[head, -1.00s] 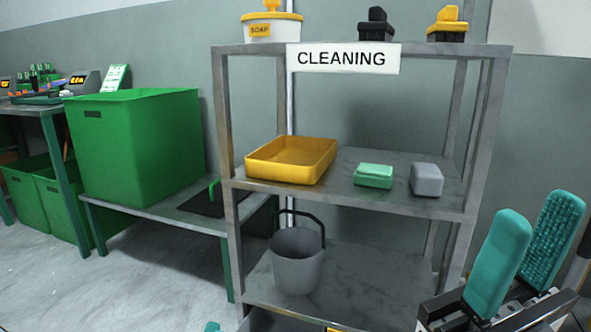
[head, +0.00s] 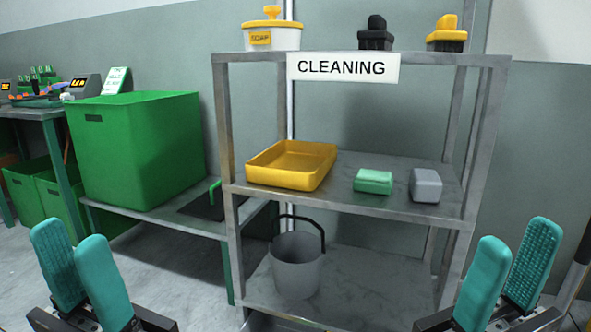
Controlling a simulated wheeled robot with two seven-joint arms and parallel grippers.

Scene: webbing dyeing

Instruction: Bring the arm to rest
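My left gripper (head: 84,270) is at the lower left of the head view, its two teal fingers apart with nothing between them. My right gripper (head: 507,272) is at the lower right, its teal fingers also apart and empty. Both stand in front of the shelf unit and touch nothing that I can see. The arms behind them are mostly out of the picture.
A grey shelf unit (head: 229,135) marked CLEANING holds a yellow tray (head: 262,178), a green block (head: 373,181), a grey block (head: 425,185) and a grey bucket (head: 297,268). A green bin (head: 140,150) stands on a low bench (head: 160,213) at left.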

